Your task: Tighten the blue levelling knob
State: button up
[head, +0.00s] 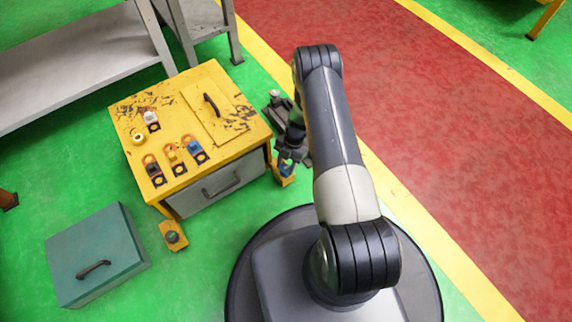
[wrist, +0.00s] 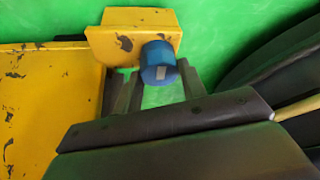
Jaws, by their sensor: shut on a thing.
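The blue levelling knob (wrist: 158,63) is a short round knob with a pale mark, mounted on a worn yellow bracket (wrist: 132,38) in the wrist view. In the head view the knob (head: 287,164) shows small at the right front corner of the yellow cabinet, on its yellow bracket (head: 287,181). My gripper (wrist: 157,80) reaches the knob with one finger on each side and is shut on it. The gripper's dark body hides the lower part of the wrist view. In the head view my gripper (head: 290,152) is small and partly hidden by my arm.
The yellow cabinet (head: 190,95) carries several small coloured controls and a black handle. Another bracket with a dark knob (head: 172,236) stands at its front left corner. A teal box (head: 95,250) lies on the green floor at left. A grey bench (head: 70,55) stands behind.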

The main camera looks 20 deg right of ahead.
jog(key=m+b, duration=0.1)
jog(key=m, duration=0.1)
jog(key=m+t+y+b, duration=0.1)
jog(key=m, duration=0.1)
jog(key=shift+s+d+f+m+t, duration=0.1)
jog(key=shift+s+m+t, duration=0.05)
jog(key=shift+m+t, duration=0.15)
jog(key=m+t, duration=0.1)
jog(key=m, duration=0.2)
jog(key=m+t+b, duration=0.1)
jog(key=m, duration=0.2)
jog(key=shift+s, duration=0.2)
jog(key=m+t, duration=0.1)
jog(key=m, duration=0.2)
jog(key=m+t+h, duration=0.1)
jog(key=m, duration=0.2)
jog(key=shift+a+m+t+h, duration=0.1)
jog(key=shift+m+t+h, duration=0.3)
jog(key=shift+m, duration=0.75)
jog(key=shift+a+m+t+h, duration=0.1)
jog(key=shift+m+t+h, duration=0.25)
jog(key=shift+m, duration=0.8)
jog(key=shift+r+m, duration=0.2)
jog(key=shift+m, duration=0.1)
jog(key=o, duration=1)
jog(key=shift+c, duration=0.2)
